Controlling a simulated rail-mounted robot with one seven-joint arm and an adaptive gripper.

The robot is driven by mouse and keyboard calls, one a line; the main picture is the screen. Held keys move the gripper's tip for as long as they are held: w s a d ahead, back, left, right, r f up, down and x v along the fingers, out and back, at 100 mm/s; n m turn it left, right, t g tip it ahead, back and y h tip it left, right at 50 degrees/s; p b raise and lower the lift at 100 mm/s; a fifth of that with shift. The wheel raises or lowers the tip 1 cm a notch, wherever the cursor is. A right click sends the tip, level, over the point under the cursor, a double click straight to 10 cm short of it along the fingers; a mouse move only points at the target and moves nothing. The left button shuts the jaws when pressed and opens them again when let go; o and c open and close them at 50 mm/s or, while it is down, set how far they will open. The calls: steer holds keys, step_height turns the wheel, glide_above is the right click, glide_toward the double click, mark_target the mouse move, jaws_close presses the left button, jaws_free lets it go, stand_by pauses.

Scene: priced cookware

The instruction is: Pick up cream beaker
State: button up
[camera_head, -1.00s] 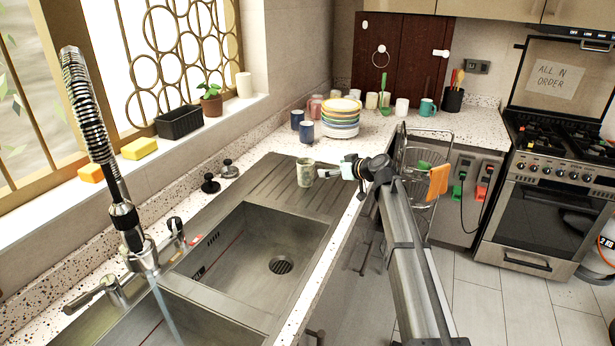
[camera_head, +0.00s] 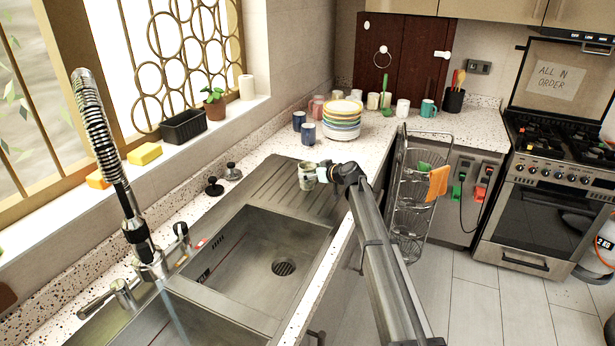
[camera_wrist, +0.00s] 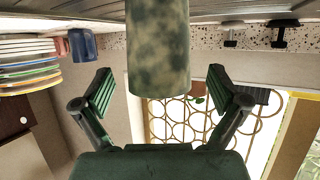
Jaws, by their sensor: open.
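A mottled cream-and-green beaker (camera_head: 306,177) stands upright on the ribbed steel drainboard beside the sink. In the wrist view the beaker (camera_wrist: 158,45) shows large, ahead of and between my spread fingers, with clear gaps on both sides. My gripper (camera_head: 322,174) reaches it from the right at low height, and its fingers are open. The gripper also shows in the wrist view (camera_wrist: 162,88). Farther back on the counter are plain cream cups (camera_head: 373,101); which beaker the task means by cream is not certain.
A stack of coloured plates (camera_head: 342,122) and dark blue mugs (camera_head: 308,133) stand behind the beaker. The sink basin (camera_head: 270,250) lies in front. A wire rack (camera_head: 411,190) stands right of my arm. The drainboard (camera_head: 275,185) left of the beaker is clear.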

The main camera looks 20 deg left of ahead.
steer(key=x, duration=0.2)
steer(key=shift+w+a+p, duration=0.2)
steer(key=shift+w+p, duration=0.05)
steer(key=shift+p, duration=0.15)
steer(key=shift+a+f, duration=0.2)
steer(key=shift+f, duration=0.05)
steer(key=c, duration=1.2)
steer(key=shift+r, duration=0.1)
steer(key=shift+c, duration=0.2)
